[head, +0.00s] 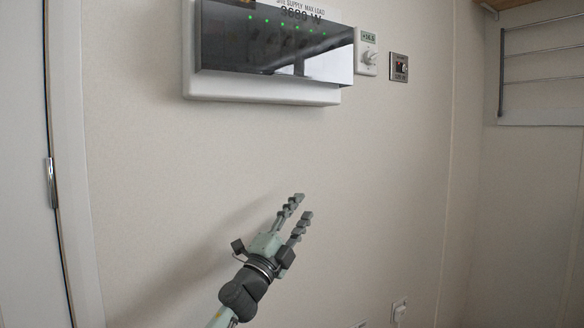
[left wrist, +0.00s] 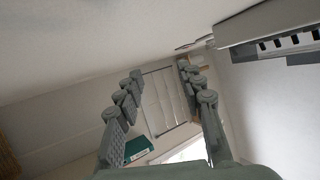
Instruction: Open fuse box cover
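The fuse box (head: 260,93) is a white box high on the wall in the head view, with a dark glossy cover (head: 280,45) across its front. Small green lights show on the cover. I cannot tell whether the cover is fully closed. My left gripper (head: 299,205) is below the fuse box, apart from it, with its fingers pointing up and to the right. In the left wrist view its two fingers (left wrist: 159,70) stand apart with nothing between them. There the fuse box (left wrist: 285,35) shows at the upper right, outside the fingers. My right gripper is not in view.
A metal rack (head: 541,50) hangs at the far right. A white switch (head: 399,310) is low on the wall. The wall between gripper and fuse box is bare.

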